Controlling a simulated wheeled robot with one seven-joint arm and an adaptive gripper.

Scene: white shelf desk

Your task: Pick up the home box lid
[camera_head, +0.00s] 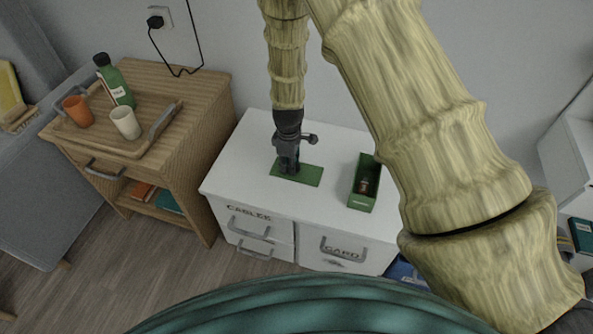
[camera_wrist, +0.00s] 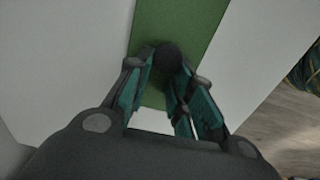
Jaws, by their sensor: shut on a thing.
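The home box lid (camera_head: 311,176) is a flat green rectangle on the white desk top. In the wrist view the green lid (camera_wrist: 205,15) fills the upper middle, with a dark round knob (camera_wrist: 167,57) on it. My gripper (camera_head: 289,170) points down over the lid's left part. Its teal fingers (camera_wrist: 160,75) are closed around the knob. I cannot tell whether the lid touches the desk. The open green box (camera_head: 361,204), with small items inside, stands to the right of the lid.
The white desk (camera_head: 250,170) has drawers with handles at the front and clear top around the lid. A wooden cabinet at the left carries a tray (camera_head: 143,152) with a green bottle (camera_head: 115,82), an orange cup (camera_head: 78,111) and a cream cup (camera_head: 125,123).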

